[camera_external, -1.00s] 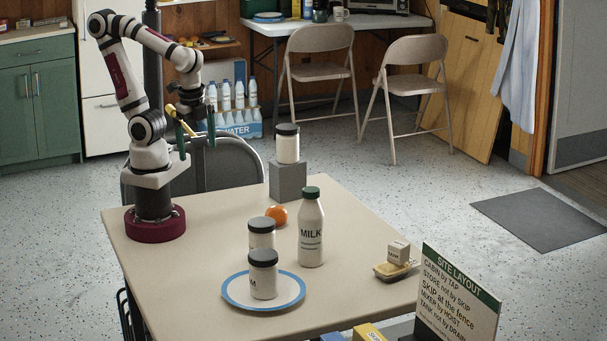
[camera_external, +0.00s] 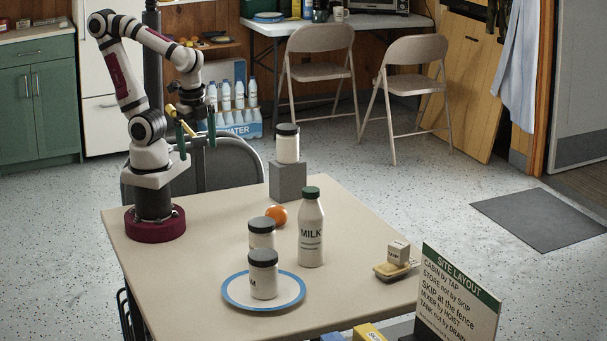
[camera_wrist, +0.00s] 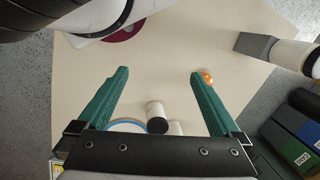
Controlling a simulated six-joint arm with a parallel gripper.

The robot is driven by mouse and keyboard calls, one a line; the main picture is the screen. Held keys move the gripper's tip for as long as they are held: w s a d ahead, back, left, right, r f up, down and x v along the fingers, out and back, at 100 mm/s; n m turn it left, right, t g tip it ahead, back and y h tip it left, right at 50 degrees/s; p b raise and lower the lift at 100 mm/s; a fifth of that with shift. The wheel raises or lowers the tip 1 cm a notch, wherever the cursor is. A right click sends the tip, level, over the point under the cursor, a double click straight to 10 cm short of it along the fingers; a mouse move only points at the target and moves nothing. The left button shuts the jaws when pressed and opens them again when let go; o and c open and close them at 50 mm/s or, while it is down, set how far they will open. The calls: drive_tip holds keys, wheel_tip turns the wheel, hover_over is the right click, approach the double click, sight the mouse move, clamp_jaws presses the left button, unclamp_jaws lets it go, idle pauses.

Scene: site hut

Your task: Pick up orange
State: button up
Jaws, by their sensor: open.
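The orange (camera_external: 276,216) sits on the table between the grey block and the milk bottle (camera_external: 311,232). In the wrist view the orange (camera_wrist: 208,78) shows just beyond the tip of the right-hand green finger, partly hidden by it. My gripper (camera_external: 197,130) is raised high over the back left of the table, apart from the orange. In the wrist view its green fingers (camera_wrist: 158,74) are spread wide with nothing between them.
A grey block (camera_external: 288,181) with a dark-lidded jar (camera_external: 287,145) stands behind the orange. Two more jars (camera_external: 263,276) are at the blue-rimmed plate (camera_external: 235,293). The table's front left (camera_external: 180,280) is clear.

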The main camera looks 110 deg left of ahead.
sight(281, 223)
idle(0.4)
drive_tip(key=w+a+f+n+h, duration=0.6)
drive_tip(key=n+h, duration=0.4)
drive_tip(key=n, duration=0.6)
drive_tip(key=a+f+n+t, duration=0.3)
drive_tip(key=a+n, duration=0.1)
drive_tip(key=a+f+n+t, duration=0.3)
drive_tip(key=a+f+n, duration=0.1)
drive_tip(key=a+n, duration=0.1)
drive_tip(key=s+a+f+n+t, duration=0.1)
drive_tip(key=a+f+n+t, duration=0.2)
drive_tip(key=a+n+t, duration=0.1)
drive_tip(key=shift+a+f+n+h, duration=0.2)
drive_tip(key=shift+a+n+h, duration=0.2)
drive_tip(key=shift+a+n, duration=0.1)
drive_tip(key=shift+a+f+n+t, duration=0.15)
drive_tip(key=shift+f+n+t, duration=0.15)
drive_tip(key=x, duration=1)
drive_tip(key=r+x, duration=0.1)
drive_tip(key=x, duration=0.4)
drive_tip(key=shift+w+f, duration=0.1)
drive_tip(key=shift+w, duration=0.3)
drive_tip(key=c, duration=1.5)
